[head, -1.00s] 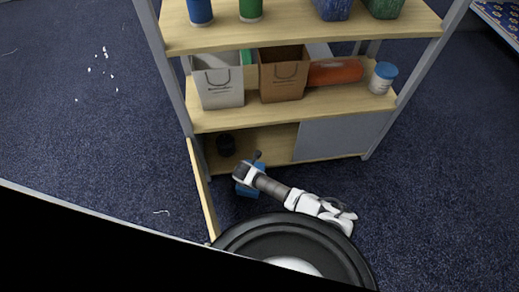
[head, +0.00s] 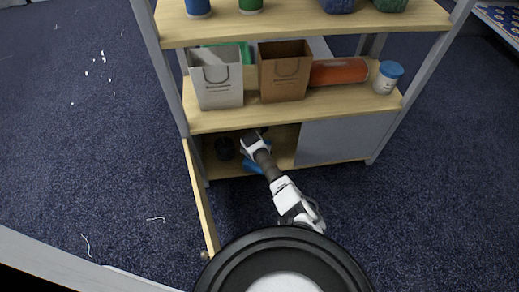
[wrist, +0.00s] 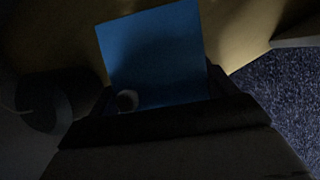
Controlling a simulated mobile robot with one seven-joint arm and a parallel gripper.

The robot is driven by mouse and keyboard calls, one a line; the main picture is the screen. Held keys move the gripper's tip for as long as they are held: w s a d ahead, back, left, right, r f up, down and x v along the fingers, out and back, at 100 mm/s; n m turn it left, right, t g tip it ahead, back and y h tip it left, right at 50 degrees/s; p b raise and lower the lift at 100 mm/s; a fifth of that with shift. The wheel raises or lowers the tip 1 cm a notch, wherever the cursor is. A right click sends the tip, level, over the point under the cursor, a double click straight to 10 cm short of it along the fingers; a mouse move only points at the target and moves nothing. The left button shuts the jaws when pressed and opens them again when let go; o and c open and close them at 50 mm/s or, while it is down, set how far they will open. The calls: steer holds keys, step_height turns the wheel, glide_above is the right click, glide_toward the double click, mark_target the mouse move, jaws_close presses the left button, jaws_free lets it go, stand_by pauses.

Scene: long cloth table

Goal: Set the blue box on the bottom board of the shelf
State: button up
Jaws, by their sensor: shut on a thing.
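The blue box (head: 252,166) is mostly hidden behind my gripper (head: 258,150) in the head view. My gripper is at the open left part of the shelf's bottom compartment. In the wrist view the blue box (wrist: 155,55) fills the middle, between the dark fingers of my gripper (wrist: 165,105), which is shut on it. The bottom board (head: 225,168) of the shelf is pale wood and lies beneath and around the box. I cannot tell whether the box touches the board.
A dark round object (head: 224,148) stands on the bottom board left of my gripper; it also shows in the wrist view (wrist: 42,103). A grey panel (head: 345,138) closes the right half. An open wooden door (head: 201,200) juts out at left. Bags stand on the board above.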

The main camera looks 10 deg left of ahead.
steer(key=shift+w, duration=0.75)
steer(key=w+b, duration=0.2)
steer(key=w, duration=0.1)
steer(key=shift+a+f+b, duration=0.15)
steer(key=shift+a+b, duration=0.05)
steer(key=shift+b, duration=0.2)
steer(key=shift+w+f+b, duration=0.1)
steer(key=shift+f+b, duration=0.3)
steer(key=shift+f, duration=0.2)
steer(key=shift+f, duration=0.1)
steer(key=o, duration=1.1)
